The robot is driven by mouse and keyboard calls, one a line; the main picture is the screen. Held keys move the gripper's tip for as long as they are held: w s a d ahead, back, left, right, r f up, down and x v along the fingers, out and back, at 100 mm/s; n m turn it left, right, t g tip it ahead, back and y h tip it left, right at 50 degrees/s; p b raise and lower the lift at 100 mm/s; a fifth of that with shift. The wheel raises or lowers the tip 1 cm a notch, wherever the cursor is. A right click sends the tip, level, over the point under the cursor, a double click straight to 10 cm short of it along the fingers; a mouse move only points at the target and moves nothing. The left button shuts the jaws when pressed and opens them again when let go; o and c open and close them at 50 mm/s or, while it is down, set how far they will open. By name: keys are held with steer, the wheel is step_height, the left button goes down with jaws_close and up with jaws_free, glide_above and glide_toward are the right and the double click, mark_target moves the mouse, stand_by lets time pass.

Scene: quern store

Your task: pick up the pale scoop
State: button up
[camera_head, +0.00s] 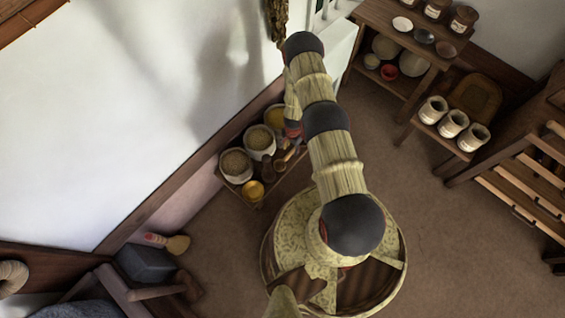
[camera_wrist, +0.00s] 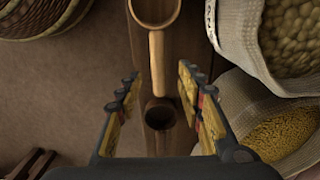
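The pale scoop, a light wooden piece with a round bowl at the top edge and a straight handle (camera_wrist: 157,60), lies on a brown wooden surface in the wrist view. Part of its bowl is cut off by the frame. My gripper (camera_wrist: 158,80) is open and empty, with its yellow-padded fingers on either side of the handle's lower end in the picture. I cannot tell the height between them. In the head view my arm hides most of the gripper, and the scoop is not clearly made out among the small wooden items there.
A dark round cup-like piece (camera_wrist: 160,113) lies below the handle. Filled sacks (camera_wrist: 285,45) (camera_wrist: 285,130) stand close on the right; a basket (camera_wrist: 40,15) is upper left. In the head view, a low shelf with sacks (camera_head: 236,165) stands against the wall, and the floor (camera_head: 450,260) is open on the right.

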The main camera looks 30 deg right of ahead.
mark_target(292, 152)
steer(key=shift+d+f+b, duration=0.15)
steer(key=shift+f+b, duration=2.35)
steer(key=shift+b, duration=0.1)
steer(key=shift+s, duration=0.1)
jaws_close()
